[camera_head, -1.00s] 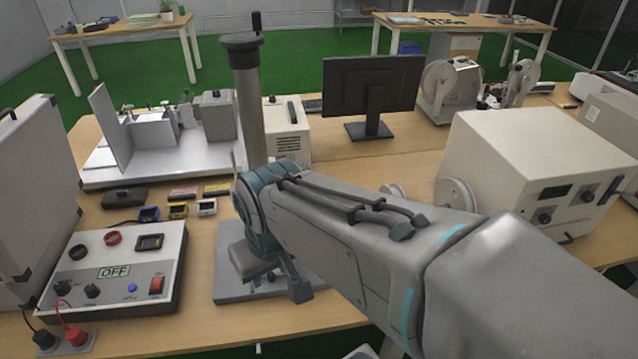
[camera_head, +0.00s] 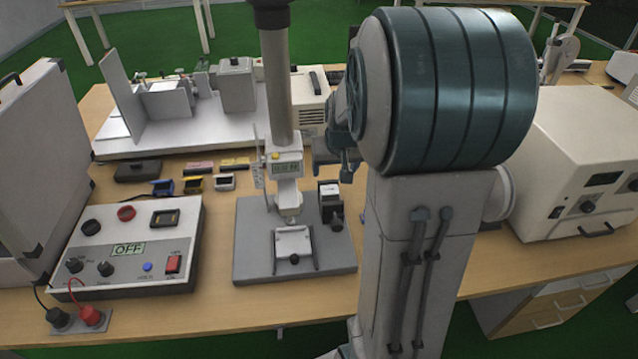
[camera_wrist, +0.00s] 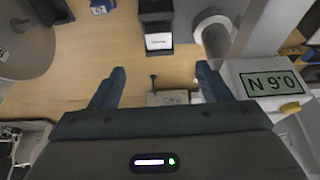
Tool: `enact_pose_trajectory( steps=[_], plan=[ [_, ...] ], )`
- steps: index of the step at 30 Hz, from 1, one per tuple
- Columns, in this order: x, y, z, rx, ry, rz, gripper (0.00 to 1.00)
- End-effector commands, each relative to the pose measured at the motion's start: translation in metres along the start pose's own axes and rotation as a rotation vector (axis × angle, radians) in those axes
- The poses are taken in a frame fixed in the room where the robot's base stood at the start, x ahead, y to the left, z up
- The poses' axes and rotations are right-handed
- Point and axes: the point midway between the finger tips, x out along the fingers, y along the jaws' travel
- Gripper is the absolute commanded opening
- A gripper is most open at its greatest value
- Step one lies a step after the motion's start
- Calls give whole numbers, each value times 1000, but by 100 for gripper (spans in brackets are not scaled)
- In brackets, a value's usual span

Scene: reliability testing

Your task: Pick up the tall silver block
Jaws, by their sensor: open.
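A tall silver-grey block (camera_head: 237,85) stands upright at the right end of a silver fixture plate (camera_head: 190,145), left of the force gauge's column. I cannot be sure it is the task's block. My gripper (camera_wrist: 160,68) is open in the wrist view, its two dark fingers well apart with nothing gripped. A small grey piece with a dark knob (camera_wrist: 168,98) shows between the fingers, partly cut off by my gripper body. In the head view my arm hides most of my gripper, which is around the right side of the column.
The force gauge (camera_head: 287,170) on its stand base (camera_head: 255,262) is close to my gripper; its display also shows in the wrist view (camera_wrist: 275,82). A control box (camera_head: 130,285) sits front left. A cream machine (camera_head: 570,160) stands right. Small meters (camera_head: 193,185) lie near the fixture.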

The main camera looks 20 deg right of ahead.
Motion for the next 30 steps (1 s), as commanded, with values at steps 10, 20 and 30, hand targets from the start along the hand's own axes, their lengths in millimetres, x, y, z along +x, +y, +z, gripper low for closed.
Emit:
enact_pose_trajectory(
  steps=[10, 20, 30],
  plan=[
    [44, 8, -6, 10, 3, 11, 71],
    [91, 7, -8, 9, 6, 10, 71],
    [112, 5, -9, 10, 4, 10, 71]
  ],
)
